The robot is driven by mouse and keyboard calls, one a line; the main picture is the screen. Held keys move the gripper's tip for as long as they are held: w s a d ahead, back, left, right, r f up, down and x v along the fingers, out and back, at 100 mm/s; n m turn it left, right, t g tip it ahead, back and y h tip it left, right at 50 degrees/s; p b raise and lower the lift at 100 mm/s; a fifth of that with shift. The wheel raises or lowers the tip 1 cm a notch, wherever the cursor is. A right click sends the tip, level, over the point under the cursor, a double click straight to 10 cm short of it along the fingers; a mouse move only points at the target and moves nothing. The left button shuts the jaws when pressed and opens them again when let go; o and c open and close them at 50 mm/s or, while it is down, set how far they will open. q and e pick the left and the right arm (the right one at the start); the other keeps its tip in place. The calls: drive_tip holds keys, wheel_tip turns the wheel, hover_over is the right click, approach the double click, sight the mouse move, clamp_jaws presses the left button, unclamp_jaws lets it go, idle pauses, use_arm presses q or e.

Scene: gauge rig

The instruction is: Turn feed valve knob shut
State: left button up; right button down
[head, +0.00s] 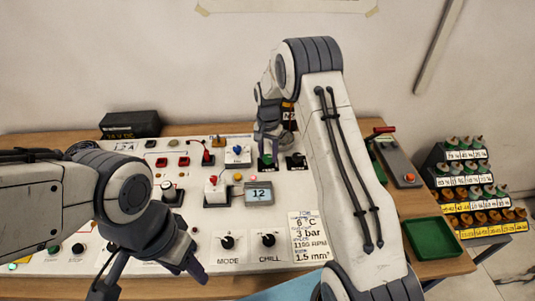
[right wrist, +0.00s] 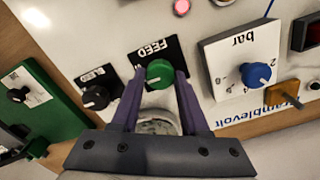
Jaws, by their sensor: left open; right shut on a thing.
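The feed valve knob (right wrist: 159,74) is green and sits on a black plate marked FEED. In the right wrist view the two purple fingers of my right gripper (right wrist: 160,80) reach it, one on each side, and are shut on it. In the head view my right gripper (head: 268,150) comes down onto the knob (head: 267,163) at the back of the panel, partly hiding it. The direction the knob points is hard to tell. My left gripper (head: 150,280) is open and empty over the front left of the panel.
A black knob (right wrist: 97,97) stands close beside the feed knob. On its other side is a white bar unit (right wrist: 240,65) with a blue knob. The white panel (head: 260,222) holds several switches and a display reading 12. A green tray (head: 433,238) lies at the right.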

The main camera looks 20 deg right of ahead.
sight(268, 156)
drive_tip(key=shift+w+r, duration=0.15)
drive_tip(key=shift+r, duration=0.05)
drive_tip(key=shift+c, duration=2)
unclamp_jaws()
drive_tip(key=shift+f, duration=0.1)
wheel_tip(268, 156, up, 10)
drive_tip(key=b, duration=0.2)
drive_tip(key=shift+r, duration=0.25)
